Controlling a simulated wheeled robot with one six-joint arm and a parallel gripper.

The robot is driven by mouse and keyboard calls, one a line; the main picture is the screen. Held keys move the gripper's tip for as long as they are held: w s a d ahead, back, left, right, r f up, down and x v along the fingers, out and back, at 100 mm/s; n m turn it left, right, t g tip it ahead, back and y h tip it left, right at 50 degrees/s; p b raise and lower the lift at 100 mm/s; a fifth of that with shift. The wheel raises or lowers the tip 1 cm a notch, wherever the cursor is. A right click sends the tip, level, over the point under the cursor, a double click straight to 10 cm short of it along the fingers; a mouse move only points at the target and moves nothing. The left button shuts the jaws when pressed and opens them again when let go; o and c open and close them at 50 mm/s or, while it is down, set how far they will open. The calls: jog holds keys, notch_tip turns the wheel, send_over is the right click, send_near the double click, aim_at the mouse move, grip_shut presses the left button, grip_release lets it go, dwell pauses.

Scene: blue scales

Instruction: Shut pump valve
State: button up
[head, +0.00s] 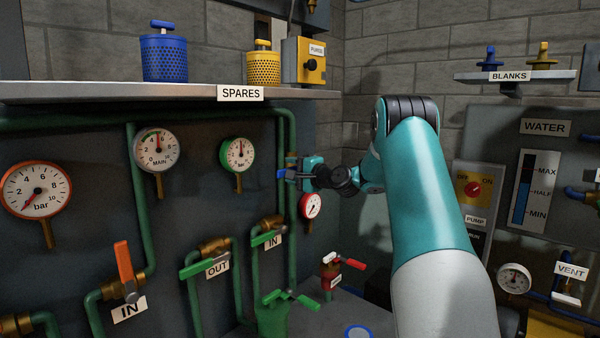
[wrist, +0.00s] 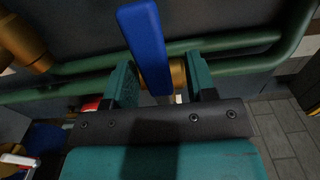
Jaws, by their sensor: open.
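A blue valve lever (wrist: 147,48) stands between the two fingers of my gripper (wrist: 162,88) in the wrist view, closer to the left finger. It sits at a brass fitting (wrist: 178,73) on a green pipe. In the head view my gripper (head: 296,172) is at the vertical green pipe near the wall corner, and a small part of the blue lever (head: 283,174) shows at its left. My gripper is open. I cannot tell whether the fingers touch the lever. No name label on this lever is visible.
A small red gauge (head: 311,206) hangs just below my gripper. Green-handled valves (head: 268,238) and an orange lever (head: 123,267) are to the left. The SPARES shelf (head: 130,92) is above. A red PUMP switch (head: 473,189) is on the right wall.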

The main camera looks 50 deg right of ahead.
jog(key=s+b, duration=0.6)
jog(key=s, duration=1.1)
jog(key=shift+s+d+b, duration=0.2)
jog(key=shift+d+b, duration=0.1)
jog(key=shift+b, duration=0.1)
jog(key=w+a+f+n+g+y, duration=0.1)
jog(key=a+f+n+g+y, duration=0.2)
jog(key=a, duration=0.8)
jog(key=w+a+f+n+g+y, duration=0.1)
jog(key=a+n+g+y, duration=0.3)
jog(key=a, duration=0.7)
jog(key=w+a+f+n+g, duration=0.2)
jog(key=a+n, duration=0.3)
jog(key=a, duration=0.6)
jog(key=s+a+f+n+g, duration=0.2)
jog(key=s+a+n+g, duration=0.15)
jog(key=s+a, duration=0.25)
jog(key=s+a+f+n+g, duration=0.2)
jog(key=s+a+f+n, duration=0.15)
jog(key=s+a, duration=0.3)
jog(key=s+a+f+n+g+h, duration=0.2)
jog(key=s+n, duration=0.3)
jog(key=s, duration=0.5)
jog(key=shift+s+n+g+h, duration=0.2)
jog(key=shift+n+g+h, duration=0.2)
jog(key=shift+g+h, duration=0.35)
jog(key=shift+s, duration=0.2)
jog(key=shift+c, duration=0.2)
